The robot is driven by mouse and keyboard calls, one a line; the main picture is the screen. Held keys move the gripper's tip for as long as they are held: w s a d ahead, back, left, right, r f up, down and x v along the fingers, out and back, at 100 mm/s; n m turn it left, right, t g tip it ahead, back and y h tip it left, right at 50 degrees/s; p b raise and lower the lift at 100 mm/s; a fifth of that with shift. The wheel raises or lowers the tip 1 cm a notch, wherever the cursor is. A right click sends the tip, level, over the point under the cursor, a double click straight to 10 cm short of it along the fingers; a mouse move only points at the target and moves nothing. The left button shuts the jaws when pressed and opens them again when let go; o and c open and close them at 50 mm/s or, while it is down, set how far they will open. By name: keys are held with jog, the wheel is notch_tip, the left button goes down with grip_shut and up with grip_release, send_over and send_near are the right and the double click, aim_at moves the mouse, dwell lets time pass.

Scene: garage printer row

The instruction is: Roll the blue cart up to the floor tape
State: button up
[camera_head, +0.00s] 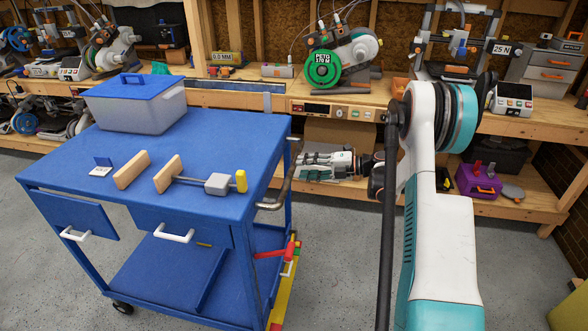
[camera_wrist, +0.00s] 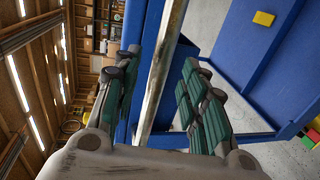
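The blue cart (camera_head: 215,145) stands left of centre in the head view, with wheels on the concrete floor. A bent metal handle (camera_head: 286,185) is on its right side. My gripper (camera_head: 312,172) is beside this handle. In the wrist view my gripper (camera_wrist: 163,100) is open, with the handle's bar (camera_wrist: 166,65) running between its fingers and gaps visible beside it. A yellow strip with red and green parts (camera_head: 283,300) shows low beside the cart's right side; I cannot tell whether it is floor tape.
A lidded bin (camera_head: 137,105), wooden blocks and a clamp (camera_head: 217,183) are on the cart's top. The left drawer (camera_head: 72,219) sticks out. A wooden workbench (camera_head: 340,108) with printers and spools runs behind. Bare floor (camera_head: 335,265) lies between cart and arm.

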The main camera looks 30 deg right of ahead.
jog(key=v, duration=0.6)
jog(key=shift+r, duration=0.1)
dwell(0.3)
